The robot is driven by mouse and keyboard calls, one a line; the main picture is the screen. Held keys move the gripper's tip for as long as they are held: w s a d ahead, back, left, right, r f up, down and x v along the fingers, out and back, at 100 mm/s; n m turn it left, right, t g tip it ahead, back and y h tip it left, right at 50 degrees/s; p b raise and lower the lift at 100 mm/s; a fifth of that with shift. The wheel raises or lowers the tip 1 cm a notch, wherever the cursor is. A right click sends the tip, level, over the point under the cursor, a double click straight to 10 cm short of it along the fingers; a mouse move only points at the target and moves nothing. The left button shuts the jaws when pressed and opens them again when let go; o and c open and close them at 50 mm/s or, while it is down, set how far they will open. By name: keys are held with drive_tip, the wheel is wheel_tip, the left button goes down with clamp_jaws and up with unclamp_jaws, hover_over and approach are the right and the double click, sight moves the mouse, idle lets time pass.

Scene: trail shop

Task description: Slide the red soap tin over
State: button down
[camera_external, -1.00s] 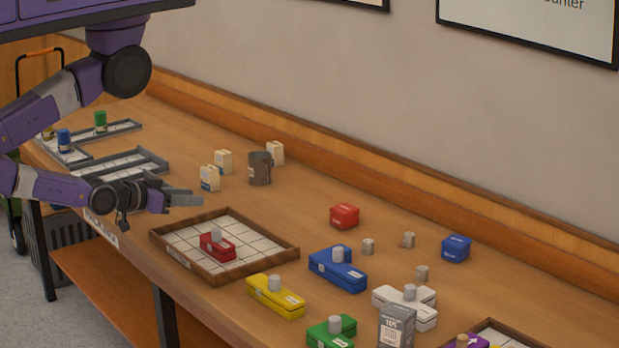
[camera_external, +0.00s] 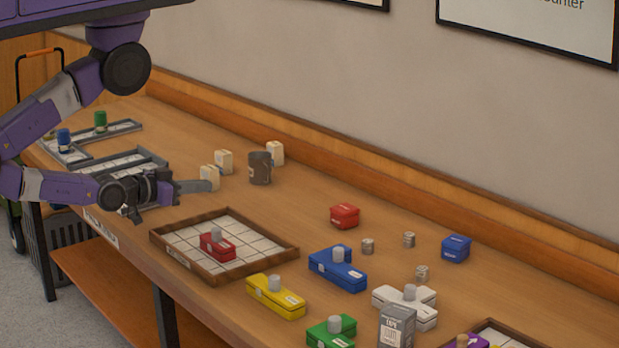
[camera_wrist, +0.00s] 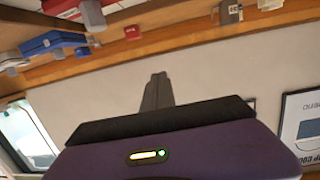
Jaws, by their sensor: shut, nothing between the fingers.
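Two red things could be the soap tin, and I cannot tell which is meant. A small red box (camera_external: 344,216) stands alone near the back of the counter; it shows in the wrist view (camera_wrist: 132,33). A red piece with a grey knob (camera_external: 217,246) sits inside the brown-rimmed gridded tray (camera_external: 272,266), and a red piece at the top of the wrist view (camera_wrist: 93,15) looks like it. My gripper (camera_external: 203,186) is shut and empty, in the air above the counter, left of and behind the tray. It touches neither red thing. Its closed fingers point up in the wrist view (camera_wrist: 157,88).
Blue (camera_external: 338,271), yellow (camera_external: 274,297), green (camera_external: 330,333) and white (camera_external: 405,306) knobbed pieces stand right of the tray. A dark mug (camera_external: 260,168) and cream cartons (camera_external: 223,161) stand behind my gripper. A blue box (camera_external: 456,248) and small cans stand farther right.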

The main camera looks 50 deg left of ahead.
drive_tip(key=w+d+r+m+t+h+p, duration=0.1)
drive_tip(key=w+d+p, duration=0.1)
drive_tip(key=w, duration=1.1)
drive_tip(key=w+d+r+h+p, duration=0.1)
drive_tip(key=w+d+p, duration=0.1)
drive_tip(key=w, duration=1)
drive_tip(key=w+d+r+n+g+y+p, duration=0.1)
drive_tip(key=w+d+n+g, duration=0.35)
drive_tip(key=w, duration=0.65)
drive_tip(key=w+d+r+n+g+y+p, duration=0.1)
drive_tip(key=w+d+n+g+p, duration=0.1)
drive_tip(key=w+d+n, duration=0.7)
drive_tip(key=n+g, duration=0.6)
drive_tip(key=g, duration=0.5)
approach(345, 216)
drive_tip(key=w+d, duration=0.1)
drive_tip(key=d, duration=0.5)
drive_tip(key=shift+t+y, duration=0.25)
drive_tip(key=shift+y, duration=0.15)
drive_tip(key=f, duration=0.4)
drive_tip(key=f+p, duration=0.1)
drive_tip(key=f, duration=0.3)
drive_tip(key=shift+w+d+f, duration=0.1)
drive_tip(key=shift+w, duration=0.15)
drive_tip(key=a, duration=0.1)
drive_tip(key=a+p, duration=0.1)
drive_tip(key=shift+a+f+p, duration=0.3)
drive_tip(key=shift+a, duration=0.1)
drive_tip(key=shift+a+f, duration=0.15)
drive_tip(key=shift+a, duration=0.45)
